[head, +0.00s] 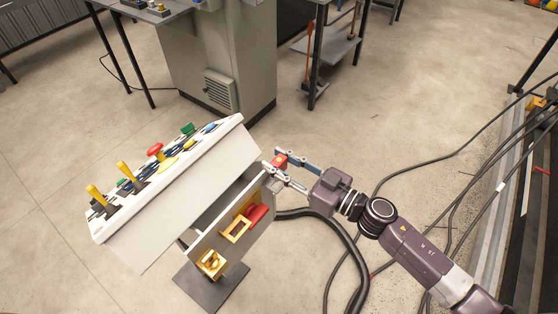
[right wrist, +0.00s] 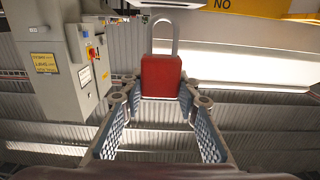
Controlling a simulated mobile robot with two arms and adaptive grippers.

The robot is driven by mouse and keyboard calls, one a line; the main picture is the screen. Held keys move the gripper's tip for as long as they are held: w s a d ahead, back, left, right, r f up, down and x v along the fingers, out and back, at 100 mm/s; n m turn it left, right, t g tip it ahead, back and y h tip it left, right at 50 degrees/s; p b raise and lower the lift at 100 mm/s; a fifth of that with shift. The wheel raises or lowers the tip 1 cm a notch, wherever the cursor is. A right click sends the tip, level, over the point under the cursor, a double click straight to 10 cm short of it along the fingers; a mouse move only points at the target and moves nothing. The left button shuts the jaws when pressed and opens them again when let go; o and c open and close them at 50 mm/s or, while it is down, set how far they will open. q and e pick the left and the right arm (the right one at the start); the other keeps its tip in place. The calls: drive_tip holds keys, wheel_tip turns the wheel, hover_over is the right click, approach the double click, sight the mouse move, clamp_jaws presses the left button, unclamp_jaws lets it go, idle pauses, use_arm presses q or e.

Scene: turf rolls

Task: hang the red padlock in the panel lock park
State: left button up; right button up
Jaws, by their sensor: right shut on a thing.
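The red padlock (head: 280,160) is between the fingertips of my right gripper (head: 277,170), which is shut on it beside the right end of the control panel (head: 180,200). In the right wrist view the padlock's red body (right wrist: 162,77) is upright, its grey shackle (right wrist: 164,35) pointing up. The panel's lower board carries a brass square frame (head: 237,229), a red part (head: 257,215) and a brass fitting (head: 211,263); I cannot tell which is the lock park. The padlock is apart from these. My left gripper is not in view.
The panel top holds yellow levers (head: 124,170), a red mushroom button (head: 155,149) and several other controls. A black hose (head: 350,250) and cables lie on the floor to the right. A grey cabinet (head: 220,55) and a table stand behind. The floor between is clear.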

drive_tip(key=shift+f+b, duration=1.6)
drive_tip(key=shift+f, duration=0.7)
drive_tip(key=o, duration=1.3)
drive_tip(key=v, duration=1.2)
